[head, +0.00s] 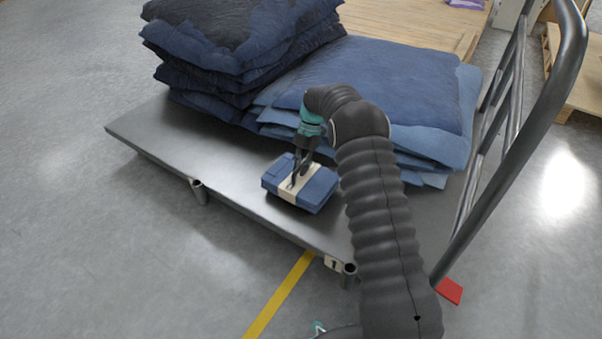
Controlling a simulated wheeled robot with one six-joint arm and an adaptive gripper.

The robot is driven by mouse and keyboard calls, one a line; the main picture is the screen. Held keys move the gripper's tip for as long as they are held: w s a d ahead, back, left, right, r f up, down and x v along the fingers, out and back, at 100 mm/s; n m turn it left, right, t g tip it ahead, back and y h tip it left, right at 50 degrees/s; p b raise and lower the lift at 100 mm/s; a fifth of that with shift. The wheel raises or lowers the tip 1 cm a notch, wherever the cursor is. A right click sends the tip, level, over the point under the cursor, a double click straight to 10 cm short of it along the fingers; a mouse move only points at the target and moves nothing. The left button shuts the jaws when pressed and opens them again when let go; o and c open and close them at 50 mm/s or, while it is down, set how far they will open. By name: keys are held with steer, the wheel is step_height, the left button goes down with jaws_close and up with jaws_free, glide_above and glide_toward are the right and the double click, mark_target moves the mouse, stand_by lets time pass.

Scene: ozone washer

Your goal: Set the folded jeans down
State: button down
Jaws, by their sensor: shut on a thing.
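The folded jeans (318,190) are a small blue bundle with a pale band (296,189) around the middle. They are at the near part of the grey flatbed cart (165,135), in front of the stacks of denim. My gripper (296,181) points down at the bundle from above and is shut on it at the band. The bundle looks level and low over the cart deck; I cannot tell whether its underside touches the deck. My arm hides part of the deck to the right of the bundle.
A tall dark denim stack (220,50) and a wider blue stack (390,85) fill the back of the cart. The cart's handle (540,110) rises at the right. Bare deck lies left of the bundle. A yellow line (280,295) marks the floor in front.

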steer(key=shift+f, duration=1.2)
steer(key=shift+f, duration=0.1)
steer(key=c, duration=1.2)
jaws_free()
steer(key=shift+o, duration=0.2)
